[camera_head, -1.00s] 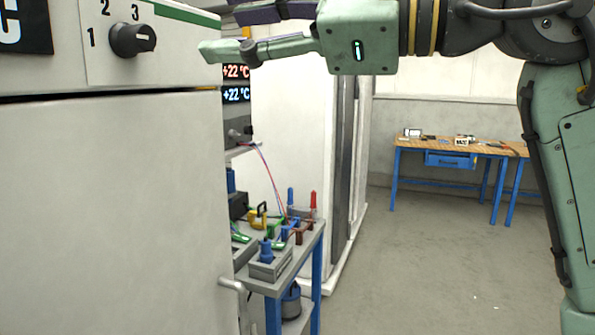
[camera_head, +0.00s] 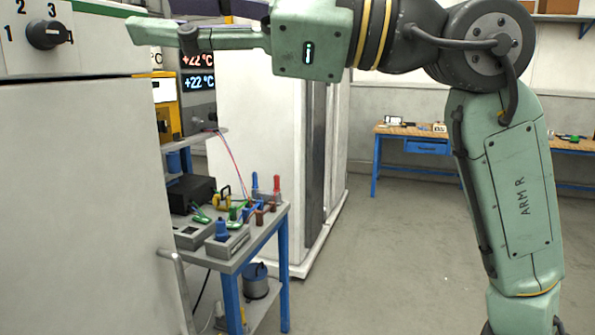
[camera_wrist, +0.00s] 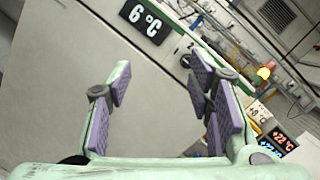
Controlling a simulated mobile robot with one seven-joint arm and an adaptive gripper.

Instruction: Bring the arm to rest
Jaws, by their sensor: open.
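My gripper (camera_head: 148,16) is at the upper left of the head view, raised level with the top of a white cabinet (camera_head: 85,180) and in front of its knob panel. Its jaws are open and nothing shows between them. The wrist view also shows my gripper (camera_wrist: 160,82), with its purple pads spread apart over the pale cabinet front. My arm (camera_head: 510,180) is bent at the elbow, with the forearm running level to the left. A black knob (camera_head: 46,35) on the cabinet panel is left of the fingertips, apart from them in the picture.
A blue-legged cart (camera_head: 232,258) with several plugs and grey boxes stands right of the cabinet. A tall white cabinet (camera_head: 262,150) is behind it. A wooden workbench (camera_head: 405,131) stands at the back wall. The grey floor (camera_head: 385,260) between is clear.

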